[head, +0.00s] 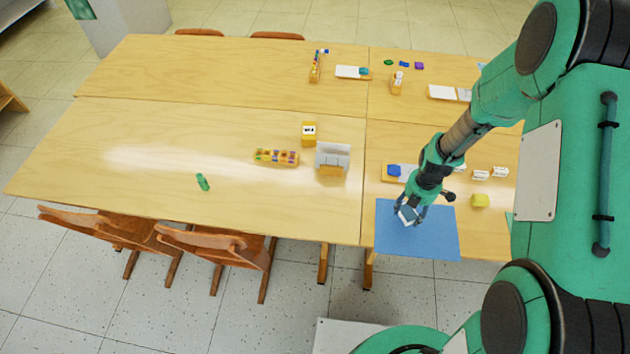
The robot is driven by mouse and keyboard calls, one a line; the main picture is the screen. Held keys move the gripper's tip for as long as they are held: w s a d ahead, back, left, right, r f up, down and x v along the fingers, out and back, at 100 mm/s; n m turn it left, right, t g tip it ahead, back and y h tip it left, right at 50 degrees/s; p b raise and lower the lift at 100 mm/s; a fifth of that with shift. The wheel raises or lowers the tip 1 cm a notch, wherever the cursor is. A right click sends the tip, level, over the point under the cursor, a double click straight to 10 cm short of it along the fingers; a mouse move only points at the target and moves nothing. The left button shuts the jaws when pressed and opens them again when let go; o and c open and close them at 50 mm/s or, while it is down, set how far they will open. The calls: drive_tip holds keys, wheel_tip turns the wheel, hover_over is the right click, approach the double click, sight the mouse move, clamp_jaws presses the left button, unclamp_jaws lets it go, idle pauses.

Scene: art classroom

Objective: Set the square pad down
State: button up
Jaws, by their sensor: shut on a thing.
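My gripper (410,216) points down over the blue mat (416,242) at the front edge of the right-hand table. It is shut on a small whitish, flat-faced thing (407,213), which I take to be the square pad. The fingers hide part of it, and its exact shape is too small to tell. It looks tilted. From this view I cannot tell whether it touches the mat or hangs just above it.
Chairs (215,245) are at the front.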

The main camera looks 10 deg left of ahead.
drive_tip(key=a+n, duration=0.1)
drive_tip(key=a, duration=0.5)
drive_tip(key=w+a+n, duration=0.1)
drive_tip(key=a, duration=0.5)
drive_tip(key=w+a+n+b, duration=0.1)
drive_tip(key=a, duration=0.5)
drive_tip(key=shift+n, duration=0.4)
drive_tip(key=s+a+n, duration=0.1)
drive_tip(key=a, duration=0.5)
drive_tip(key=s+a+n, duration=0.1)
drive_tip(key=a, duration=0.4)
drive_tip(key=s+a+n+b, duration=0.1)
drive_tip(key=a, duration=0.5)
drive_tip(key=shift+s+a+r+n, duration=0.15)
drive_tip(key=shift+s+a+n, duration=0.15)
drive_tip(key=shift+s+n, duration=0.1)
drive_tip(key=shift+w, duration=0.1)
drive_tip(key=b, duration=0.3)
hover_over(291, 182)
drive_tip(key=shift+w+f, duration=0.1)
drive_tip(key=shift+f, duration=0.65)
drive_tip(key=shift+f, duration=0.1)
drive_tip(key=shift+f+b, duration=0.35)
drive_tip(key=shift+f, duration=1.3)
drive_tip(key=shift+f, duration=0.15)
